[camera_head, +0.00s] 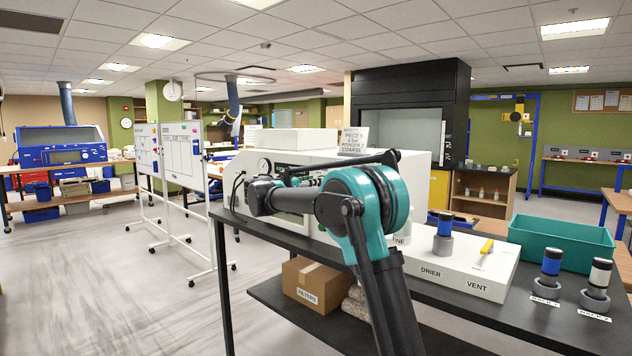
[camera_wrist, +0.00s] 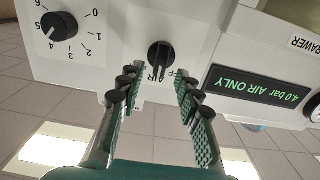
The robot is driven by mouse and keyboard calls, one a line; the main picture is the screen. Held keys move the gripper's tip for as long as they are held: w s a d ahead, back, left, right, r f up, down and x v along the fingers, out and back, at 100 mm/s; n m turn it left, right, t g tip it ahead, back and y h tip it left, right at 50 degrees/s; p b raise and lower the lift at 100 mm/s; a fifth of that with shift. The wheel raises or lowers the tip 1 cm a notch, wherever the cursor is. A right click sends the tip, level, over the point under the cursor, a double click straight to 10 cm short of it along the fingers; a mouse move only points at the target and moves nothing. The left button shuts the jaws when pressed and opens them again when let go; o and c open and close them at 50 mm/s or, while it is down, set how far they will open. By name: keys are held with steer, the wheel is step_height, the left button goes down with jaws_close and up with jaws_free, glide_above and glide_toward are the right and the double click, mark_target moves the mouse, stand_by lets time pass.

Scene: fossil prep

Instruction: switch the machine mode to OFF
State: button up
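The machine (camera_head: 415,170) is a white box on the black bench, partly covered by my arm in the head view. In the wrist view, which is upside down, its panel (camera_wrist: 112,38) shows a black mode knob (camera_wrist: 159,55) with a bar grip standing about vertical in the picture. Lettering by the knob is partly hidden; "AIR" can be read. A green display (camera_wrist: 258,91) reads "4.0 bar AIR ONLY". My gripper (camera_wrist: 156,76) is open, with one finger on each side just below the knob in the picture. No contact can be made out.
A numbered dial (camera_wrist: 58,26) sits left of the knob in the wrist view. On the bench are a white DRIER/VENT base (camera_head: 450,268), a teal tray (camera_head: 560,240) and two capped cylinders, blue (camera_head: 551,262) and white (camera_head: 600,273). A FILTERS box (camera_head: 312,283) stands below.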

steer(key=shift+x, duration=1.1)
jaws_close()
